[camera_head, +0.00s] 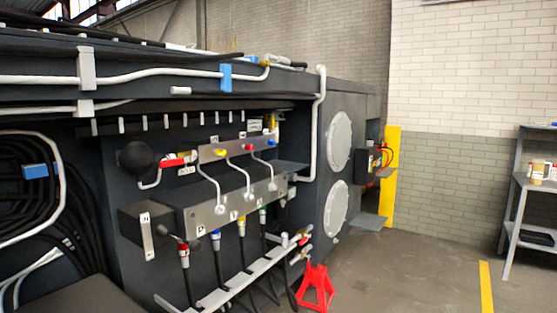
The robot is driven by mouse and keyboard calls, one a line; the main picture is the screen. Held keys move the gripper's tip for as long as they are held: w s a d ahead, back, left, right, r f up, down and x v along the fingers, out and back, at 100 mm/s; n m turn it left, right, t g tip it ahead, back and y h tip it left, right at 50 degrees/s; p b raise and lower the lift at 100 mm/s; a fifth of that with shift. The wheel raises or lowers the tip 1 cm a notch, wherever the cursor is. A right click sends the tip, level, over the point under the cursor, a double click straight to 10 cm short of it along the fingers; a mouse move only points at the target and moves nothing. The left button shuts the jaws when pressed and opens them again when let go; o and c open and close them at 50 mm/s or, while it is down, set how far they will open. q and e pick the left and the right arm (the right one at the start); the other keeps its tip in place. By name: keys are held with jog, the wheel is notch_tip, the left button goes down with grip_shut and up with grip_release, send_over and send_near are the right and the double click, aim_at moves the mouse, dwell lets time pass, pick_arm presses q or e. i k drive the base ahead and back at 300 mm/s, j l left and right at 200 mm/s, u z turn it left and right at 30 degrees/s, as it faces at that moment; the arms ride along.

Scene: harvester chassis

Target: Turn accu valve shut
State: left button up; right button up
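A black ball-shaped accumulator (137,158) sits on the left of the hydraulic panel on the dark chassis. Right beside it is a valve with a red lever (173,162), which looks like the accu valve. The lever lies roughly level, and a small white label (186,171) is under it, too small to read. A grey pipe runs down from the valve area. Neither of my grippers shows in this view.
A metal manifold (235,203) with yellow, blue and red valves above and several coloured hose couplings below juts out. A white rail (240,283) and a red jack stand (315,286) are low in front. A shelf (517,200) stands at right; the floor between is clear.

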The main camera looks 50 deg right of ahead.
aim_at(166, 164)
jog(key=z, duration=1.1)
